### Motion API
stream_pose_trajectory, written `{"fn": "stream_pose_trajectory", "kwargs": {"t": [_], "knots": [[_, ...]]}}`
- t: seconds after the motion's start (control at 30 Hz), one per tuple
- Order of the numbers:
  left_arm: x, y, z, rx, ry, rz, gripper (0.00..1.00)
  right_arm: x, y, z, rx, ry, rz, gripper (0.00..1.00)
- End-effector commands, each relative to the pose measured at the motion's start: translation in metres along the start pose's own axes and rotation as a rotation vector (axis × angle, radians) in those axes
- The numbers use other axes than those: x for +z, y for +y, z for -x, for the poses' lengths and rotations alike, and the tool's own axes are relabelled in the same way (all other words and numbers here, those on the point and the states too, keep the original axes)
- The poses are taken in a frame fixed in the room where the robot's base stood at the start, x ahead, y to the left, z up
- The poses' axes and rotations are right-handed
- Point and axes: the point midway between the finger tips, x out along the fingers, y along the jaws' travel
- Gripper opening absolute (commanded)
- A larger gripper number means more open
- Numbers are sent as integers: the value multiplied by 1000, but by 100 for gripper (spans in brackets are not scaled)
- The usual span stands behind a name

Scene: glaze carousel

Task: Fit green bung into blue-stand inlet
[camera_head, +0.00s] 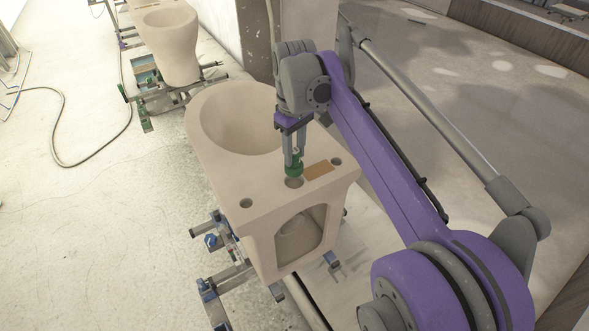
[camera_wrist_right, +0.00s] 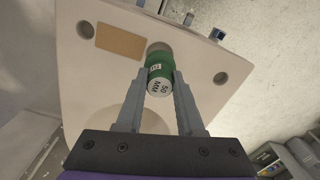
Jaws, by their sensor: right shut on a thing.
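My right gripper (camera_head: 293,156) is shut on the green bung (camera_head: 294,168), whose grey end reads "50 MM" in the right wrist view (camera_wrist_right: 159,77). The bung is held over the inlet (camera_head: 294,182), the middle hole in the rear ledge of the near beige toilet bowl (camera_head: 262,187). The inlet's far part shows beyond the bung in the wrist view (camera_wrist_right: 159,47). My left gripper is not in view.
Two smaller holes (camera_head: 246,203) (camera_head: 336,161) and a tan label (camera_head: 319,170) flank the inlet. Another bowl (camera_head: 166,42) stands behind on a stand with green parts (camera_head: 123,91). A hose (camera_head: 62,130) lies on the open floor at left.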

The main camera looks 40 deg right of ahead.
Motion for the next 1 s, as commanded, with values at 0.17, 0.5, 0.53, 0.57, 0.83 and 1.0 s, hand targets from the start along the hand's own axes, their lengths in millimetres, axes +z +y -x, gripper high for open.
{"fn": "stream_pose_trajectory", "kwargs": {"t": [0.17,0.5,0.53,0.57,0.83,1.0], "knots": [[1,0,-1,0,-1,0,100,0,0,-18,0,0,0,0],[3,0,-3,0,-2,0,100,0,0,-53,0,1,0,0],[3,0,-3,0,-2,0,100,0,0,-53,0,1,0,0],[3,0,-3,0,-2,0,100,0,0,-52,0,1,0,0],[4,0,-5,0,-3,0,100,0,0,-56,0,0,0,38],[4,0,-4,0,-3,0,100,0,0,-55,0,1,0,66]]}}
